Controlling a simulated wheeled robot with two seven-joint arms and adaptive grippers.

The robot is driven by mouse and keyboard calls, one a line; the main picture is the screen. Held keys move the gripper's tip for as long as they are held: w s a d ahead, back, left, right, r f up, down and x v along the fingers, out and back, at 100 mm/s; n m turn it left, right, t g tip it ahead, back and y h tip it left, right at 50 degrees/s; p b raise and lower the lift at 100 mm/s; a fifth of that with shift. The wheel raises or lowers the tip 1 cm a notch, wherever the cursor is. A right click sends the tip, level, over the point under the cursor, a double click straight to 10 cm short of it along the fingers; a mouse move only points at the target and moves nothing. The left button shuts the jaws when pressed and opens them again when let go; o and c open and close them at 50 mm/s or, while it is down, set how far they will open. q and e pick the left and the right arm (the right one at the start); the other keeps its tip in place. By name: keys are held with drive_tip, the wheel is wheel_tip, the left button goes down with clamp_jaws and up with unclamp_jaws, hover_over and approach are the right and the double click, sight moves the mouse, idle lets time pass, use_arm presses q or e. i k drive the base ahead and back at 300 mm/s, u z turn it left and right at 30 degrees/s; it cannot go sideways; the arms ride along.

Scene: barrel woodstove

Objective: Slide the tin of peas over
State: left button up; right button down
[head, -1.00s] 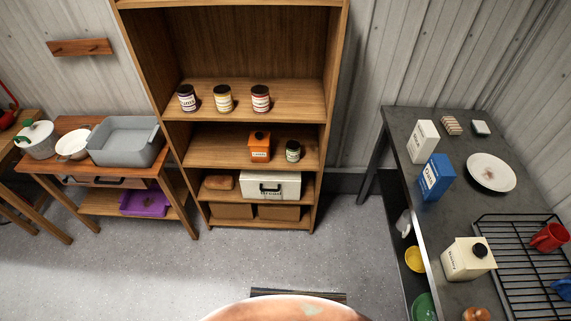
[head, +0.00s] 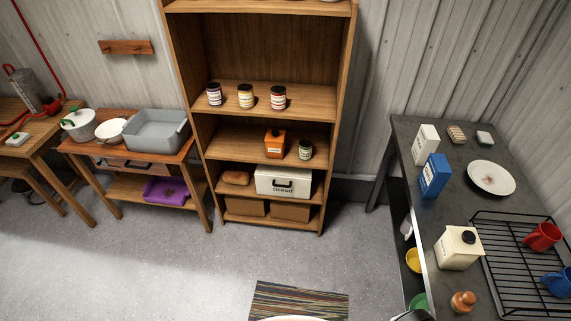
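Neither of my grippers shows in the head view. No label clearly reads as peas, so I cannot tell which container is the tin of peas. Three small dark-lidded containers stand upright in a row on the bookcase's upper visible shelf: a purple-and-white one (head: 214,95), a yellow-and-white one (head: 246,97) and a red-and-white one (head: 278,98). A small greenish container with a dark lid (head: 305,150) stands one shelf lower, to the right of an orange canister (head: 275,145) and apart from it.
The wooden bookcase (head: 346,90) also holds a white bread box (head: 283,182). A side table with a grey basin (head: 157,130) stands left. A dark counter (head: 437,210) with a wire rack (head: 512,290) stands right. Open floor (head: 235,262) and a striped rug (head: 300,300) lie in front.

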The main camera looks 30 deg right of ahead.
sight(305, 145)
drive_tip(key=u, duration=0.25)
drive_tip(key=i, duration=0.9)
drive_tip(key=z, duration=0.75)
drive_tip(key=i, duration=0.8)
drive_tip(key=z, duration=0.75)
